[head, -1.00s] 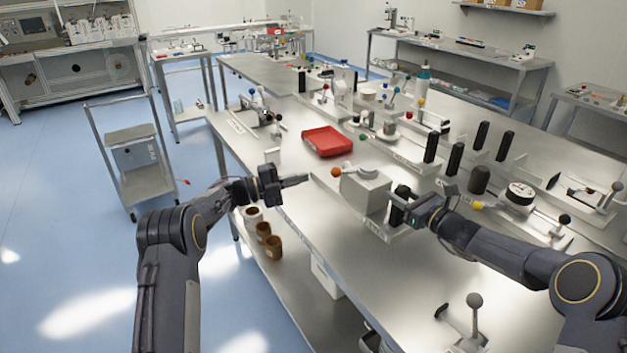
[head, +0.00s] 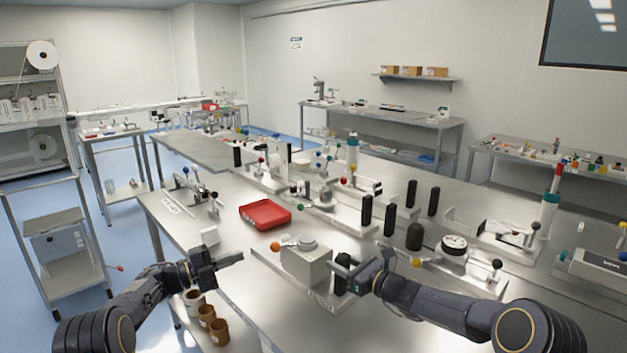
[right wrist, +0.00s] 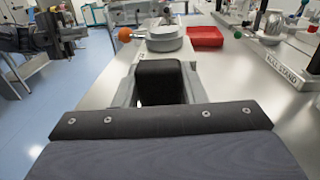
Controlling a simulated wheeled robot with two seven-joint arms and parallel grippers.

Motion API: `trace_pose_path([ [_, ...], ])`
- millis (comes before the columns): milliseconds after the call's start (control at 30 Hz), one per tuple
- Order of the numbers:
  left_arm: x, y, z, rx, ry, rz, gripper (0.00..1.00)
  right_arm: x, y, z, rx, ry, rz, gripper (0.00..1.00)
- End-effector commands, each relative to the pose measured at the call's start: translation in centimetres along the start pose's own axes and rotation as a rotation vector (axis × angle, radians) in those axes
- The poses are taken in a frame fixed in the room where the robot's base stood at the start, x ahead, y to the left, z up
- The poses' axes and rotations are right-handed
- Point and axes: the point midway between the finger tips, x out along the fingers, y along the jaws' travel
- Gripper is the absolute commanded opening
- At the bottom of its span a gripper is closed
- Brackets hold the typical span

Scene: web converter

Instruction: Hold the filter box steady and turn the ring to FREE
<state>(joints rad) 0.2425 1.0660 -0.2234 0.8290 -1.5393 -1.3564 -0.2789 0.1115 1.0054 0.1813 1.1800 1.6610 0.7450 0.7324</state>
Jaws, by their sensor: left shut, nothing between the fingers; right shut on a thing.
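The filter box (head: 306,268) is a grey block on a flat plate on the bench. A round grey ring (head: 299,243) sits on its top, with an orange ball (head: 275,246) on a lever pointing left. My right gripper (head: 340,268) is shut on a black upright grip (head: 342,281) at the box's right side. In the right wrist view the black grip (right wrist: 160,80) fills the space between the fingers, and the ring (right wrist: 163,36) shows beyond. My left gripper (head: 238,258) is shut and empty, left of the orange ball and apart from it. No FREE mark is readable.
A red tray (head: 265,214) lies behind the box. Black posts (head: 366,210), a dark cylinder (head: 414,236) and a round dial (head: 454,245) stand to the right. Bare bench lies in front of the box.

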Motion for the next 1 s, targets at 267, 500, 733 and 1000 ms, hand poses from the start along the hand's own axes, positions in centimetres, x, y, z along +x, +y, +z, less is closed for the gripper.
trace_pose_path([
  [267, 0.0, 0.0, 0.0, 0.0, 0.0, 0.0, 0.0, -0.2, -0.1, -0.7, 0.008, 0.015, -0.005, 0.0],
  [500, 0.0, 0.0, 0.0, 0.0, 0.0, 0.0, 0.0, -0.1, -0.1, -0.2, 0.005, 0.007, -0.003, 0.63],
  [733, 0.0, 0.0, 0.0, 0.0, 0.0, 0.0, 0.0, -0.1, -0.1, 0.1, 0.004, 0.002, -0.002, 0.63],
  [1000, 0.0, 0.0, 0.0, 0.0, 0.0, 0.0, 0.0, -3.5, -0.2, 0.1, 0.005, 0.002, -0.006, 0.63],
])
